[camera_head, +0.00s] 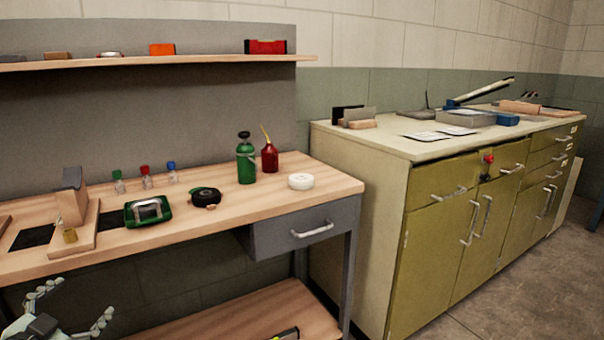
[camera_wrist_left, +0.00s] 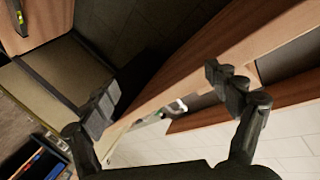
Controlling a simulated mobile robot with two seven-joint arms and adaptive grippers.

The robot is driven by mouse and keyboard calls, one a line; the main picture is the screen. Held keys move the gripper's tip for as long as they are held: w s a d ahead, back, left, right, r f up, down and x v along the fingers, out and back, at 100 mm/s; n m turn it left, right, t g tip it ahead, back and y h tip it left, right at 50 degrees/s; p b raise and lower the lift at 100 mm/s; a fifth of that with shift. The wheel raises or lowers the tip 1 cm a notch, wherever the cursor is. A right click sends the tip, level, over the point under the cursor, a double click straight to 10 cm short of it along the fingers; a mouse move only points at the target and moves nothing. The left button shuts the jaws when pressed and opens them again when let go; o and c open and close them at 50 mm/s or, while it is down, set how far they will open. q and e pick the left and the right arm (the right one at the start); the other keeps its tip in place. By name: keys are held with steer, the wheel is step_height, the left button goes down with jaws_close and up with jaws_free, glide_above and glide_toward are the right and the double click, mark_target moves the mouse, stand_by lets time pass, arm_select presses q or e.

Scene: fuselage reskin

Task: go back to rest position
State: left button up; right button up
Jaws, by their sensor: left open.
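My left gripper (camera_head: 78,306) is at the lower left of the head view, in front of the workbench (camera_head: 265,199) and below its top. Its fingers are spread and nothing is between them. In the left wrist view the two dark fingertips (camera_wrist_left: 160,88) stand wide apart, with the wooden edge of the bench behind them. My right gripper is in neither view.
On the bench stand a green bottle (camera_head: 246,163), a red oil can (camera_head: 270,157), a white roll (camera_head: 301,181), a black tape roll (camera_head: 205,196) and a green tray (camera_head: 148,211). An olive cabinet (camera_head: 440,230) stands to the right. The floor (camera_head: 530,290) before it is clear.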

arm_select(q)
steer(key=s+f+n+g+y, duration=0.35)
steer(key=s+f, duration=0.35)
steer(key=f, duration=0.5)
steer(key=s+d+f+n+g+h, duration=0.1)
steer(key=s+d+f+g+h, duration=0.2)
steer(key=s+d+f+g, duration=0.5)
steer(key=s+d+f+p, duration=0.1)
steer(key=s+d+f, duration=0.6)
steer(key=s+d, duration=0.1)
steer(key=shift+f+g, duration=0.35)
steer(key=shift+f, duration=0.05)
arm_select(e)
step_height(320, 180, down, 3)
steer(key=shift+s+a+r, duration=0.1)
